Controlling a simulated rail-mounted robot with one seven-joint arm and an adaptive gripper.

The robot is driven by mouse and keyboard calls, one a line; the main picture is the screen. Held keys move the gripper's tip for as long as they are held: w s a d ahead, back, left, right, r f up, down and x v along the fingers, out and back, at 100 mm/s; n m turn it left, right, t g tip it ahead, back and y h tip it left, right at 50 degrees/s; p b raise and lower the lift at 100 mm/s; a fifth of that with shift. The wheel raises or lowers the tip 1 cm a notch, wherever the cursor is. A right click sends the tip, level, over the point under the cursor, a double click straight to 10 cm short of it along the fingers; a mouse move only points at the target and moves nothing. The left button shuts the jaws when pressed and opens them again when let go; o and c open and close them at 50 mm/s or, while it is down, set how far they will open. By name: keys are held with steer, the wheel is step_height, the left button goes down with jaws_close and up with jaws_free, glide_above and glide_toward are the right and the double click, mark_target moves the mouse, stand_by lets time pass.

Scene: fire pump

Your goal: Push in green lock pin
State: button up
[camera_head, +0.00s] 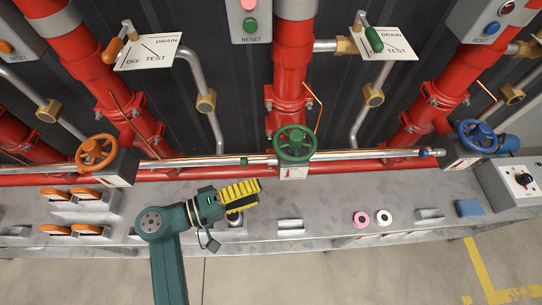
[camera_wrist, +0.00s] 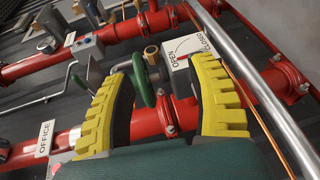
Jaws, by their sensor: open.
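A small green piece (camera_head: 244,161), which looks like the green lock pin, sits on the long silver rail left of the green handwheel (camera_head: 294,143). It is too small to tell how far it is in. My gripper (camera_head: 243,193) is just below it in the head view, above the grey bench and pointing right. In the wrist view my gripper (camera_wrist: 165,62) has its two yellow fingers wide apart with nothing held. An elongated green part (camera_wrist: 142,80) shows between them, farther off, beside an OPEN/CLOSED sign (camera_wrist: 190,54). I cannot pick out the pin there.
The silver rail (camera_head: 355,155) runs in front of red pipes (camera_head: 290,70). An orange handwheel (camera_head: 96,152) is left and a blue handwheel (camera_head: 478,136) right. The bench (camera_head: 330,195) holds several orange-handled items, pink and white rings and a blue block; its middle is mostly clear.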

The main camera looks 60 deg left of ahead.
mark_target(244, 162)
steer(key=s+a+f+n+y, duration=0.2)
steer(key=s+a+n+y, duration=0.15)
steer(key=s, duration=0.25)
steer(key=s+a+f+n+y, duration=0.2)
steer(key=s+a+n+y, duration=0.15)
steer(key=s, duration=0.35)
steer(key=shift+m+g, duration=0.3)
steer(key=shift+g, duration=0.1)
steer(key=b+x, duration=0.4)
steer(key=x, duration=1.2)
steer(key=shift+w, duration=0.3)
jaws_close()
